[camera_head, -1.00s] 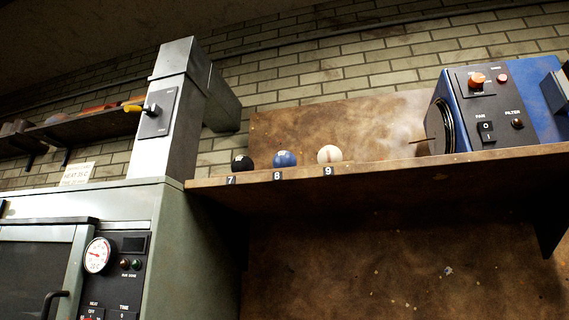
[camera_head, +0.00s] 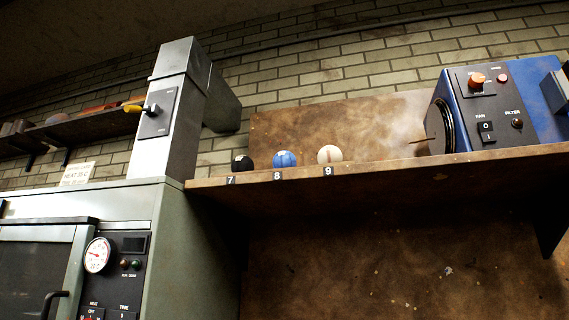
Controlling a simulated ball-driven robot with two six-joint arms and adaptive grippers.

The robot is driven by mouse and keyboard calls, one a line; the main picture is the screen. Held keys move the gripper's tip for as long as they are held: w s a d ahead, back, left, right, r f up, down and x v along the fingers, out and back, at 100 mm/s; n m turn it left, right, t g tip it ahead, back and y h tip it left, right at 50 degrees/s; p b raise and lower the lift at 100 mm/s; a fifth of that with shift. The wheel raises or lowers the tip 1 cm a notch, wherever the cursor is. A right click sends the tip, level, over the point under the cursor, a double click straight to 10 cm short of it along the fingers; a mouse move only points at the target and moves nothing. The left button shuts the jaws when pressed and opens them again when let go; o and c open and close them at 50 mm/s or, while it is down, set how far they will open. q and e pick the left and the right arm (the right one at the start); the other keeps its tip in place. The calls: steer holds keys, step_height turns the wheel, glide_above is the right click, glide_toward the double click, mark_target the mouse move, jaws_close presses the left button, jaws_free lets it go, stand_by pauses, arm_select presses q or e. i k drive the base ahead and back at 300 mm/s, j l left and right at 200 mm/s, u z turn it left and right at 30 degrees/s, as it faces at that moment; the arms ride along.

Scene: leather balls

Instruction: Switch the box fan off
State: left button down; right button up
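The blue box fan (camera_head: 510,105) stands at the right end of a brown shelf. Its dark front panel carries a black rocker switch (camera_head: 486,132) under the label FAN, marked O at the top and I below. An orange knob (camera_head: 477,80) and a red lamp or button (camera_head: 501,78) sit above it. A small round part (camera_head: 517,124) sits under the label FILTER. A round dark opening (camera_head: 439,127) is on the fan's left side. I cannot tell which way the rocker is pressed. Neither of my grippers shows.
Black, blue and cream balls (camera_head: 285,159) sit on the brown shelf (camera_head: 400,172) above tags 7, 8 and 9. A grey-green oven cabinet (camera_head: 200,230) with a dial (camera_head: 97,255) stands lower left. A metal duct (camera_head: 176,110) with a yellow-handled lever rises above it.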

mark_target(485, 129)
steer(key=k+z, duration=0.45)
steer(key=z, duration=0.2)
steer(key=k+l+z, duration=0.2)
steer(key=z, duration=0.15)
